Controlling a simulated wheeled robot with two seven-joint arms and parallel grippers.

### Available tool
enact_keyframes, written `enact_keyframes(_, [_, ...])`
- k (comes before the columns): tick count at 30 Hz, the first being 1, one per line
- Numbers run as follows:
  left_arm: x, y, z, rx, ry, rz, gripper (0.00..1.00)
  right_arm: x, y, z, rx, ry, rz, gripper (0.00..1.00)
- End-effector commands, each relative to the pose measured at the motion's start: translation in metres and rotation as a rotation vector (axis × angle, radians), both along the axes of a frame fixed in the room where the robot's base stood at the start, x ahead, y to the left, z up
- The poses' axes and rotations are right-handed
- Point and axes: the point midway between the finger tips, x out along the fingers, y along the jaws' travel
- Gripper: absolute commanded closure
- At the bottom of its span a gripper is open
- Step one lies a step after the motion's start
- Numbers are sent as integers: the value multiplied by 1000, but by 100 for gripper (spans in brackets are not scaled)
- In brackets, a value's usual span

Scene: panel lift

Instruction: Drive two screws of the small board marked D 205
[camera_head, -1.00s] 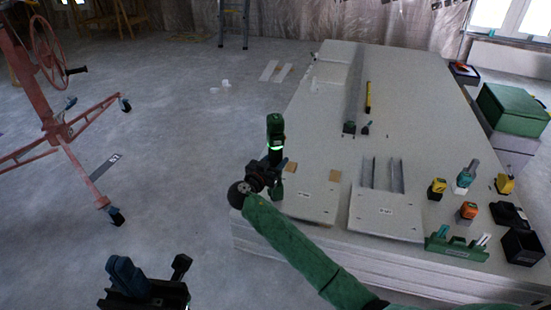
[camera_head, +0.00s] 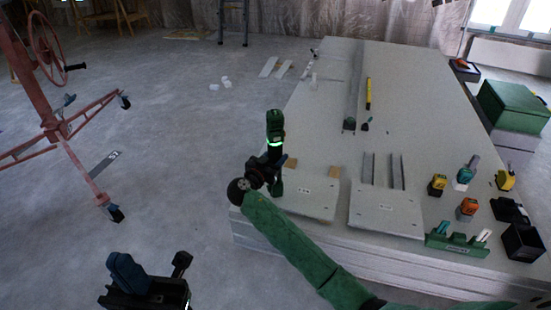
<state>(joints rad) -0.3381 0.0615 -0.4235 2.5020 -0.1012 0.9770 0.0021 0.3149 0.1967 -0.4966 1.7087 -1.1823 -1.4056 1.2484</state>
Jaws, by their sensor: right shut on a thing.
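Two small pale boards lie side by side on the near end of the big panel stack: a left board (camera_head: 312,203) and a right board (camera_head: 385,222). Each has a small printed label, too small to read, so I cannot tell which is D 205. My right gripper (camera_head: 268,172), on the green-sleeved arm, is shut on a green and black power screwdriver (camera_head: 275,127). The screwdriver is upright at the left edge of the left board. Its tip is largely hidden by the gripper, and contact cannot be told. My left gripper (camera_head: 155,268) is low at the left, its fingers apart, empty.
On the panel stack (camera_head: 410,110), several tools and a green holder (camera_head: 457,243) stand right of the boards. A yellow level (camera_head: 368,93) lies farther back. A red wheeled lift (camera_head: 60,130) stands at the left. The floor between lift and stack is mostly clear.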

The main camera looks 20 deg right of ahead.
Motion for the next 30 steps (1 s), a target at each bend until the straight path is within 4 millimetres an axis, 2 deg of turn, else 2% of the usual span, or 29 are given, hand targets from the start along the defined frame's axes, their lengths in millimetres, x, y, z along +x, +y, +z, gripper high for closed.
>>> enact_keyframes(30, [-1, 0, -9, -2, -2, 0, 100, 0, 0, -4, 0, -4, -1, 100])
